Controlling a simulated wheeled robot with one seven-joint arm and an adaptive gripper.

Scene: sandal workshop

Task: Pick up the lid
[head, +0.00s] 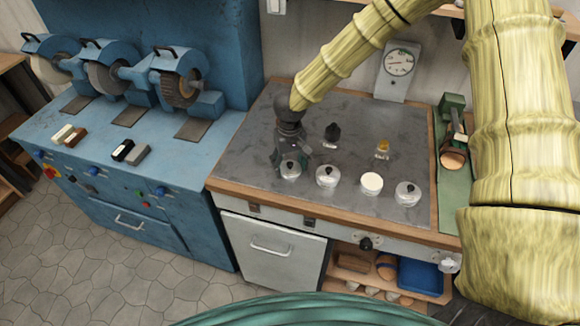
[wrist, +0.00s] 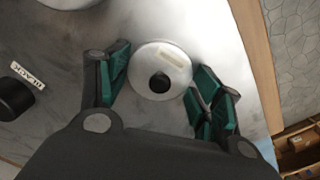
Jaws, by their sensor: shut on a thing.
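A round, pale lid (wrist: 163,61) with a black knob and a small blank-looking label lies between my gripper's green finger pads in the wrist view. My gripper (head: 290,157) is closed around its rim, one finger on each side. In the head view the same lid (head: 290,168) shows below the fingers, at the left end of a row of round pots on the grey bench top. Whether it is raised off what is beneath it I cannot tell.
To the right on the bench stand a lidded pot (head: 326,177), a white-topped pot (head: 371,183) and another knobbed pot (head: 408,193). Behind are a black bottle (head: 332,132) and an amber-topped jar (head: 382,148). A dial gauge (head: 398,66) stands at the back; blue grinders (head: 180,80) are left.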

